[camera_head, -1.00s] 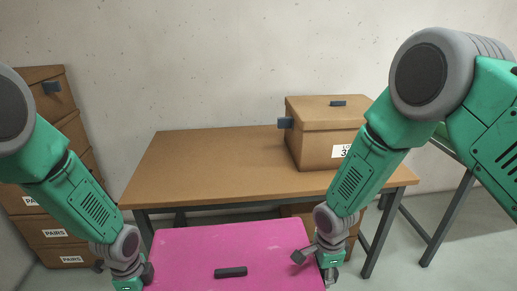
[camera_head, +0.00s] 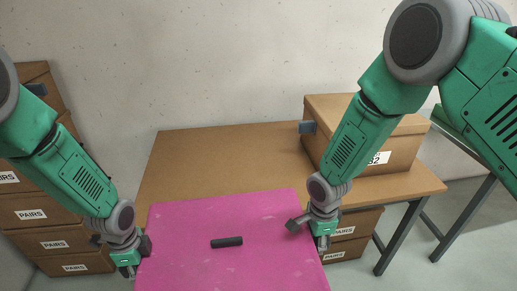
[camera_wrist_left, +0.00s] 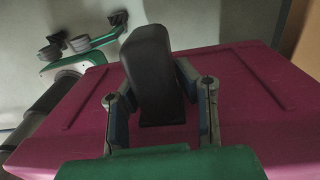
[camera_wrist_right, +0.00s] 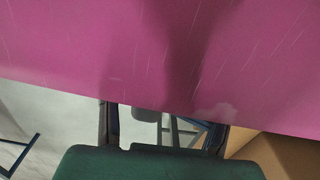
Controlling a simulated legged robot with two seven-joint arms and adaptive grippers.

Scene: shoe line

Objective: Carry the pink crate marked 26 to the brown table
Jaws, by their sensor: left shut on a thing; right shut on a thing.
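The pink crate (camera_head: 190,265), lidded with a dark bar on top, is held in front of me between my two grippers. My left gripper (camera_head: 128,262) is at its left side; in the left wrist view its fingers close around a dark side handle (camera_wrist_left: 155,80). My right gripper (camera_head: 322,240) is shut at the crate's right side; the right wrist view shows the pink surface (camera_wrist_right: 150,50), with the grip itself mostly hidden. No 26 mark is visible. The brown table (camera_head: 220,160) stands just beyond the crate, which hides much of its front edge.
A brown lidded box (camera_head: 340,140) with a partly hidden label stands on the table's right part. The left and middle of the top are clear. Brown boxes marked PAIRS are stacked at the left (camera_head: 30,215). Another box (camera_head: 350,225) sits below the table. A wall closes the back.

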